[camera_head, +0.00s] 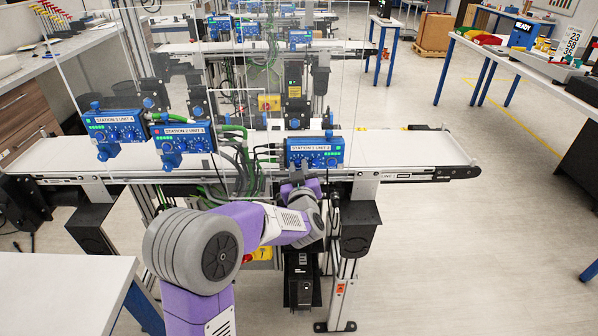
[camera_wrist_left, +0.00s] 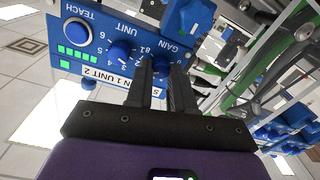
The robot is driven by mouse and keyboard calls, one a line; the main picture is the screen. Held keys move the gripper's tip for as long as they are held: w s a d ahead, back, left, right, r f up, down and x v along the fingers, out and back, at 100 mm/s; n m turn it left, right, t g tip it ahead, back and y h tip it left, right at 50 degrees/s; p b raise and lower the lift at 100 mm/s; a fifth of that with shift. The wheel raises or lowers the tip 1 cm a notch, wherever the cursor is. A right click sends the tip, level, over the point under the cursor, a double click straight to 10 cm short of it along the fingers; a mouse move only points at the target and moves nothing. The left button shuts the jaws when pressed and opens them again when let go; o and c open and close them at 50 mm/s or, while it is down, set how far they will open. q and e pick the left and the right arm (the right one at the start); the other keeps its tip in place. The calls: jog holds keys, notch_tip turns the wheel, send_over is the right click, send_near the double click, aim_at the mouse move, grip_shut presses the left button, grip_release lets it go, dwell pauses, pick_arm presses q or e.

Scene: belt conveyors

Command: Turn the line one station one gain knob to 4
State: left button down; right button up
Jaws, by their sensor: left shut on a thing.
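The station one box (camera_head: 315,152) is a blue control box with dials on the front conveyor, its label partly legible. In the left wrist view the box (camera_wrist_left: 72,62) is tilted and upside down, with TEACH, UNIT and GAIN markings and a label ending in "1 UNIT 2". My left gripper (camera_head: 298,178) is at the box's lower front. In the wrist view its fingers (camera_wrist_left: 160,72) are shut on the blue gain knob (camera_wrist_left: 161,64). The fingers hide most of the knob and its pointer, so its setting cannot be read. The blue unit knob (camera_wrist_left: 119,52) is beside it. My right gripper is not in view.
Two similar blue boxes (camera_head: 185,141) (camera_head: 115,130) stand to the left on the same conveyor. Green and black cables (camera_head: 238,150) run between the boxes. The belt (camera_head: 405,148) is clear to the right. A white table (camera_head: 65,285) is at the lower left.

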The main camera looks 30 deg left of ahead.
pick_arm(q)
jog(key=n+b, duration=0.4)
jog(key=shift+f+n, duration=0.15)
jog(key=shift+n, duration=0.25)
jog(key=shift+n+b, duration=1.5)
jog(key=shift+n, duration=0.4)
jog(key=shift+r, duration=0.2)
jog(key=c, duration=1)
grip_release()
jog(key=shift+p+v, duration=0.65)
jog(key=shift+v, duration=3.15)
